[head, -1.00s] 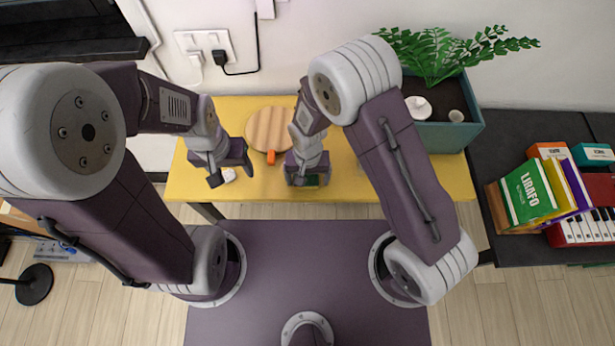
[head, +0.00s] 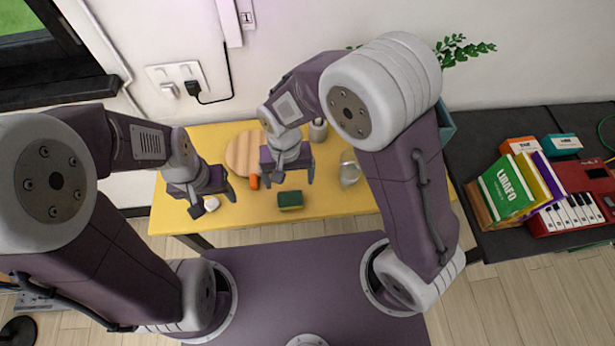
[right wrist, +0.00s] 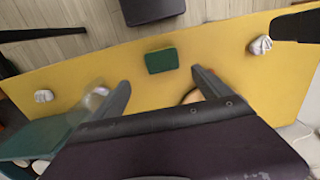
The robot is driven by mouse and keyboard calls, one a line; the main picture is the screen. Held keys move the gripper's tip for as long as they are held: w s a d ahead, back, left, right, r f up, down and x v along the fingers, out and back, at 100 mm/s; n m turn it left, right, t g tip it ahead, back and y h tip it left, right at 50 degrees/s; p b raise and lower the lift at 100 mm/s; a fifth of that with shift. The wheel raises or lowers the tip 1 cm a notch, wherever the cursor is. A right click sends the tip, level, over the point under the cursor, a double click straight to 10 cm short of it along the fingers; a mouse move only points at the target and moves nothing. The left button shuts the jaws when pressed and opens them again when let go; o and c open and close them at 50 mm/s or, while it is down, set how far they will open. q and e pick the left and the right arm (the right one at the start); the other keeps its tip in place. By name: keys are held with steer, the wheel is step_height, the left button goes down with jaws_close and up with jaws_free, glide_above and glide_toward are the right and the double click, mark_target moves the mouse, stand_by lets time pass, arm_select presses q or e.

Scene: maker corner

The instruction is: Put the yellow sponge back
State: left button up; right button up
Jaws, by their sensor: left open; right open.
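The sponge (head: 290,201) lies flat near the front edge of the yellow table, green on top with a thin yellow side showing. It also shows in the right wrist view (right wrist: 161,61), beyond the fingertips. My right gripper (head: 295,176) is open and empty, behind the sponge in the head view and apart from it. In the right wrist view its two fingers (right wrist: 160,85) are spread with nothing between them. My left gripper (head: 213,200) is open and empty over the table's left end, beside a white crumpled thing (head: 211,204).
A round wooden board (head: 243,154), an orange item (head: 254,182), a grey cup (head: 318,130) and a clear glass (head: 349,169) stand around my right gripper. A second white crumpled thing (right wrist: 44,96) shows in the right wrist view. The table (head: 340,203) right of the sponge is bare.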

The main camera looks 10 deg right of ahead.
steer(key=shift+d, duration=0.1)
steer(key=s+d+r, duration=0.1)
steer(key=s+d, duration=0.1)
steer(key=d, duration=0.6)
steer(key=s+d+r+t, duration=0.1)
steer(key=s+d+r, duration=0.1)
steer(key=d, duration=0.7)
steer(key=shift+s+d, duration=0.3)
steer(key=shift+r, duration=0.15)
